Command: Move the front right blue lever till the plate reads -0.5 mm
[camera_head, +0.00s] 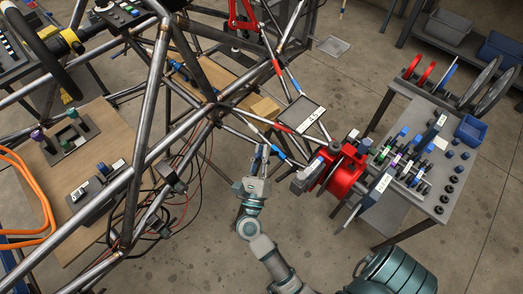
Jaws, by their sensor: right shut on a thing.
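A dark plate with a pale edge (301,114) hangs by the steel tube chassis (150,110), right of its middle. It carries small white characters, too small to read surely. Slim rods with red and blue bands run above and below it. My right gripper (261,152) reaches up from the bottom to the front right of the chassis, below the plate. It is shut on a small blue part there, which looks like the lever; the fingers hide most of it. A blue-banded piece (276,150) shows just right of the fingers. My left gripper is not in view.
A grey bench (435,200) with blue and black parts is at the right. A wooden board (75,185) and orange hoses (38,190) lie left.

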